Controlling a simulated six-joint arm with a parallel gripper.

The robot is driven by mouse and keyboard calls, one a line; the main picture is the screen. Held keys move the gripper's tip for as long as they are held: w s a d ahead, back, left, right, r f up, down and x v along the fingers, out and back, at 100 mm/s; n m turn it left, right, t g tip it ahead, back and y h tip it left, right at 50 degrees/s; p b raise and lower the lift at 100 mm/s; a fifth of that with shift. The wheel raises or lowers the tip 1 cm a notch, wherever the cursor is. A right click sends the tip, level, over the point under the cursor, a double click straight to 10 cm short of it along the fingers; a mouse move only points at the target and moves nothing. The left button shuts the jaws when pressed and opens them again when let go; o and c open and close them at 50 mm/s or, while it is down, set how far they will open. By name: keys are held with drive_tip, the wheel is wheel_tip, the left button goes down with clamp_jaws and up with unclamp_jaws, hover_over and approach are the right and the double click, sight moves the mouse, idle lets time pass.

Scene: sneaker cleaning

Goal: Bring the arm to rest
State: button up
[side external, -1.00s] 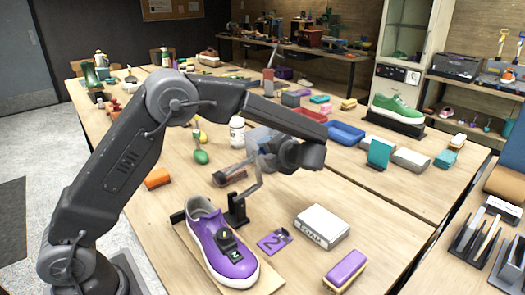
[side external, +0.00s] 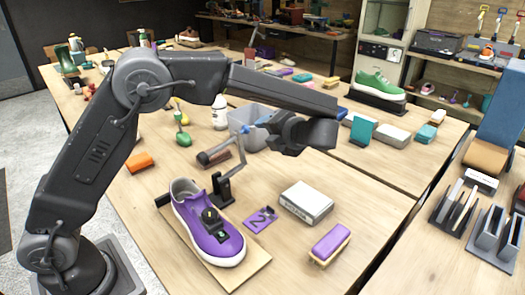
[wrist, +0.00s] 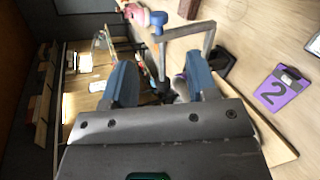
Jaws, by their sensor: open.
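My gripper (side external: 262,122) is raised over the middle of the table, and its arm reaches in from the left. In the wrist view my gripper (wrist: 162,84) has its two blue-grey fingers wide apart with nothing held between them. A crank (side external: 238,155) with a blue knob stands on a black base beside the purple sneaker. The crank (wrist: 186,36) shows just beyond the fingers in the wrist view; the knob looks free of them. The purple sneaker (side external: 212,235) sits on a wooden board with a small black device on it.
A purple card marked 2 (side external: 261,219), a white box (side external: 306,203) and a purple-topped brush (side external: 329,244) lie right of the sneaker. A grey bin (side external: 252,140) stands behind the crank. A green sneaker (side external: 379,84) and several blocks stand farther back.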

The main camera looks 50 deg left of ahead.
drive_tip(key=s+a+r+n+h, duration=0.1)
drive_tip(key=s+r+n+h, duration=0.25)
drive_tip(key=s+n, duration=0.4)
drive_tip(key=s+a+r+n+h, duration=0.2)
drive_tip(key=s+n+h, duration=0.2)
drive_tip(key=s+n, duration=0.35)
drive_tip(key=s+d+n+t+h, duration=0.2)
drive_tip(key=s+n, duration=0.4)
drive_tip(key=n, duration=0.3)
drive_tip(key=s+d+f+n+t+h, duration=0.1)
drive_tip(key=s+n+h, duration=0.3)
drive_tip(key=n, duration=0.5)
drive_tip(key=shift+s+d+f+t, duration=0.25)
drive_tip(key=shift+s+d+t, duration=0.25)
drive_tip(key=shift+s, duration=0.75)
